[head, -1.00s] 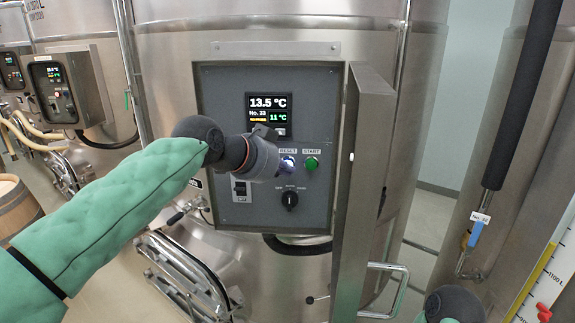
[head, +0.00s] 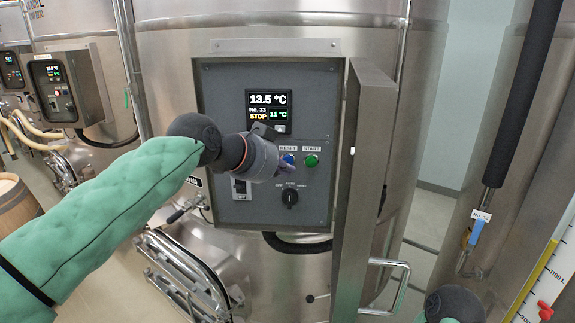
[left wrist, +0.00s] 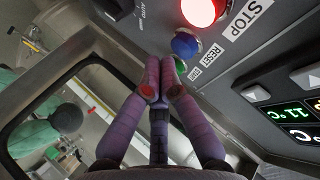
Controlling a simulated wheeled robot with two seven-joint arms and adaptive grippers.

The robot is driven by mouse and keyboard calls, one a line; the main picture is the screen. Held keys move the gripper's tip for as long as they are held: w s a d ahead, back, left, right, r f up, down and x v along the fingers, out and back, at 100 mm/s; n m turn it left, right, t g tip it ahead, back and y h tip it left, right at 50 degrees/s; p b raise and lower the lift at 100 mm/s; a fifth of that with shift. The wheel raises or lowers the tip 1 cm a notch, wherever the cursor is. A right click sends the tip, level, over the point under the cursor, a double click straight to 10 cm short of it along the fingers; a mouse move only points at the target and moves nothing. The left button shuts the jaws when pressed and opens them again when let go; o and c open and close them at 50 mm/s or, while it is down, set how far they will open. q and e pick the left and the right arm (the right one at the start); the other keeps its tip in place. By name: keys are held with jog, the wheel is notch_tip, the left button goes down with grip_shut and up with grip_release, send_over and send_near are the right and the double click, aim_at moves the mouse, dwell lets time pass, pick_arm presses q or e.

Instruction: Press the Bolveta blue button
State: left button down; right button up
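The blue button (head: 289,159), labelled RESET, is on the grey control panel (head: 225,110) of the steel vat, left of the green START button (head: 312,160). In the left wrist view the blue button (left wrist: 186,44) sits between a lit red STOP button (left wrist: 203,10) and the green button (left wrist: 180,66), which the fingers partly hide. My left gripper (left wrist: 160,91) has its purple fingertips together with nothing between them. In the head view the left gripper (head: 284,169) is just below and left of the blue button. The tips appear apart from the button. My right gripper is out of view.
The panel's open door (head: 362,170) stands to the right of the buttons. A black selector knob (head: 290,197) is below them. The display (head: 268,110) reads 13.5 °C, No. 33 and STOP. A steel handle (head: 388,287) juts out at lower right.

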pick_arm(q)
jog(key=shift+s, duration=0.1)
jog(key=s+b, duration=0.2)
jog(key=s, duration=0.3)
jog(key=shift+a, duration=0.15)
dwell(0.4)
dwell(0.5)
